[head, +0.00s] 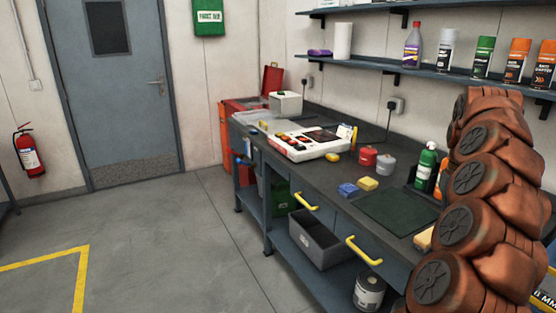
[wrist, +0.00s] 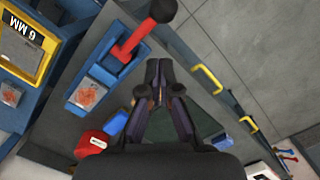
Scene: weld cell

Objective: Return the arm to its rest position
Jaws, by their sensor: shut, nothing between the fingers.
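My gripper (wrist: 158,70) shows in the wrist view with its two dark fingers together at the tips and nothing between them. It is over the workbench; its height above the top cannot be told. A red lever with a black ball knob (wrist: 162,10) on a blue base (wrist: 112,75) lies just left of the fingertips in that view. In the head view my folded orange arm fills the right side and hides part of the bench. The gripper itself does not show in the head view.
The workbench (head: 317,168) carries a white-and-red device (head: 308,143), a dark mat (head: 385,211), red and grey tins, sponges and bottles. Shelves (head: 432,72) with spray cans hang above. The floor (head: 180,245) is clear.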

